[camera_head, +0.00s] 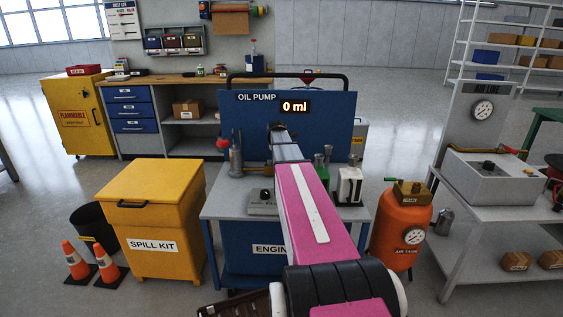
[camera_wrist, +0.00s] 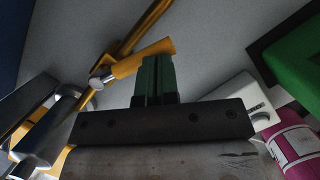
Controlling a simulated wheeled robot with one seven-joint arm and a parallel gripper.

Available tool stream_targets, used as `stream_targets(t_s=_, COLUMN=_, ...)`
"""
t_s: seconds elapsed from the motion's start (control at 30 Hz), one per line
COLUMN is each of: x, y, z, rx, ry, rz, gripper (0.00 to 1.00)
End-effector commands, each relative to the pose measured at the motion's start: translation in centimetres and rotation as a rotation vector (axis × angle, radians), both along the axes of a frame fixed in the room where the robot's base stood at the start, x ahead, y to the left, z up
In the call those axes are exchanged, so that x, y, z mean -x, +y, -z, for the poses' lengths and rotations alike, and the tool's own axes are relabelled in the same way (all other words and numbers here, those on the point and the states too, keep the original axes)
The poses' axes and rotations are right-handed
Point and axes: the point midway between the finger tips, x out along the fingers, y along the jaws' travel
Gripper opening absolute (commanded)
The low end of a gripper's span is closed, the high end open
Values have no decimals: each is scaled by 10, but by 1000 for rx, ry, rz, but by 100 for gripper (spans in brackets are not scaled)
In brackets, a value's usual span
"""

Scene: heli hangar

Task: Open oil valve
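The oil pump has a blue panel (camera_head: 338,125) with a display (camera_head: 295,107) reading "0 ml". In the wrist view, a yellow lever handle (camera_wrist: 142,65), which looks like the oil valve's, joins a metal fitting beside a yellow pipe (camera_wrist: 140,28). My gripper (camera_wrist: 157,62) has its green fingers close together, with only a thin dark line between them. The handle's end crosses just beyond the fingertips; I cannot tell whether they touch. In the head view, my arm hides the gripper and the valve handle.
A grey pump with a red-knobbed lever (camera_head: 223,143) stands left of my arm on the cart. Green (camera_head: 322,172) and white (camera_head: 349,185) containers stand close on the right. A yellow spill kit (camera_head: 152,215) and an orange air tank (camera_head: 400,228) flank the cart.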

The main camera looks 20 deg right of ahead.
Motion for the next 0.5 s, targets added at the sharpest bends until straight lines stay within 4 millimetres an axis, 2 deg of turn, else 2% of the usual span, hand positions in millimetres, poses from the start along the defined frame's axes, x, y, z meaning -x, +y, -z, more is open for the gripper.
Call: stream_targets(t_s=0.5, x=-10, y=-11, z=0, rx=1, ry=1, rz=2, gripper=0)
